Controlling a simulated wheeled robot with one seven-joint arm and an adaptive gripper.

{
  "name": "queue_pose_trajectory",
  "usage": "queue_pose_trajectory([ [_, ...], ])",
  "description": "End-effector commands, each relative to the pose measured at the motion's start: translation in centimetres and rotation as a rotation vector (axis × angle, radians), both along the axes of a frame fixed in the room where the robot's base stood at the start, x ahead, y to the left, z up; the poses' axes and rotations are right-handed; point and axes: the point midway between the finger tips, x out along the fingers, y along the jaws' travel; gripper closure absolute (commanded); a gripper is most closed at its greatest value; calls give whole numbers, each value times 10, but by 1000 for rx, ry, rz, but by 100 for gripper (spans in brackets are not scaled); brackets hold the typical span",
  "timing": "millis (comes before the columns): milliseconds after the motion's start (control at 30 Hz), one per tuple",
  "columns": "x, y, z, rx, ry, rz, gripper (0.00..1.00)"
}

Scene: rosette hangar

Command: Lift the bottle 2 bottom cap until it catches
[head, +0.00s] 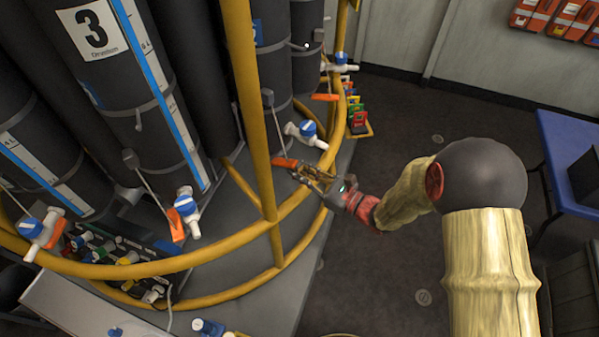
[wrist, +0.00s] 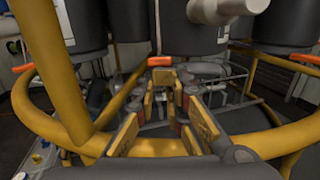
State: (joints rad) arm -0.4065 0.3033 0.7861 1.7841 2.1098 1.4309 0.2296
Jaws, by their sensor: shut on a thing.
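My gripper (head: 300,172) reaches from the right through the yellow ring rails and is shut on an orange tab (head: 284,162). A thin cord or rod runs from the tab up to a small grey block on a dark cylinder. I take the tab to belong to the bottle 2 bottom cap; no number 2 is readable. In the wrist view the same tab (wrist: 160,61) lies at the tips of my gripper (wrist: 162,76). The cap itself cannot be made out. A dark cylinder bottom (wrist: 187,35) hangs just above and beyond the fingers.
A yellow rail (head: 262,110) stands just left of my gripper. A white valve with a blue knob (head: 307,130) is close above. Bottle 3 (head: 110,75) stands left, with another orange tab (head: 176,225) below. A blue table (head: 565,160) is at right; the floor between is clear.

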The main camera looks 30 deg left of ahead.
Motion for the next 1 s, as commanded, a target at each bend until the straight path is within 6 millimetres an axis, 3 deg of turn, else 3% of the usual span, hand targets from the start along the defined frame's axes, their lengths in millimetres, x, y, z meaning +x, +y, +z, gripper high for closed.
queue_pose_trajectory([
  [33, 3, 4, 10, 9, -14, 2, 100],
  [267, 4, 3, 9, 8, -11, -1, 100],
  [1000, 2, -5, -28, 1, -2, -2, 100],
])
